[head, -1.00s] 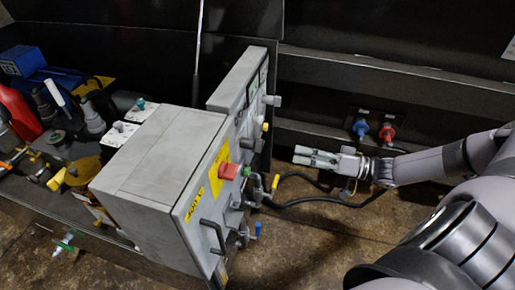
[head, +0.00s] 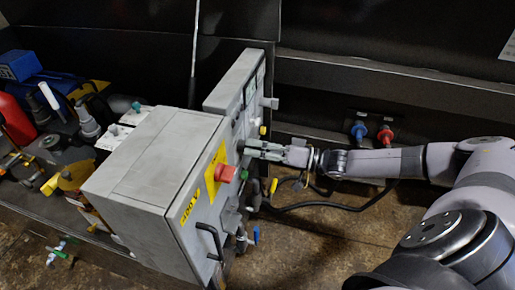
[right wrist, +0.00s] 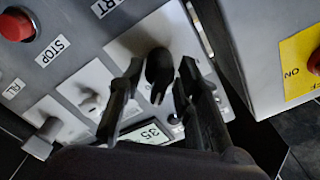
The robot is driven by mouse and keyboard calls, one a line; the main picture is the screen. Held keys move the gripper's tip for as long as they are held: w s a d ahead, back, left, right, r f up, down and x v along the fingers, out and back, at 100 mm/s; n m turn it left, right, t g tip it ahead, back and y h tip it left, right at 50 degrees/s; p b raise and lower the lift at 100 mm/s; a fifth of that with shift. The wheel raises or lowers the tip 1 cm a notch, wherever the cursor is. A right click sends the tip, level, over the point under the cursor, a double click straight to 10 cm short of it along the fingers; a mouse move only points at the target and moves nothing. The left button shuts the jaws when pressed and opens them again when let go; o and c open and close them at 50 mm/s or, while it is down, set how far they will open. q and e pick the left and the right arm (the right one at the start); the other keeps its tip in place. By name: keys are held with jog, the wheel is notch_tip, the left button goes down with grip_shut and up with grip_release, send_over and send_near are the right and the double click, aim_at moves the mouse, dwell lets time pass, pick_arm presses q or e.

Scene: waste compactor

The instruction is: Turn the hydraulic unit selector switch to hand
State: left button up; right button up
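The grey control cabinet (head: 150,155) stands in the middle of the head view, its control panel facing right. My right gripper (head: 247,149) is at the upper part of this panel, with its tips close to the face. In the right wrist view a dark knob (right wrist: 159,68) stands out from a light plate, between the two fingers of my right gripper (right wrist: 161,66). The fingers are apart, with a gap visible on each side of the knob. Any position labels around the knob are not readable. My left gripper is not in view.
A red knob (head: 227,173) on a yellow plate sits nearer on the cabinet. Hoses and open floor lie right of the cabinet.

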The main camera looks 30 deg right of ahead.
jog(key=shift+c, duration=0.5)
grip_shut()
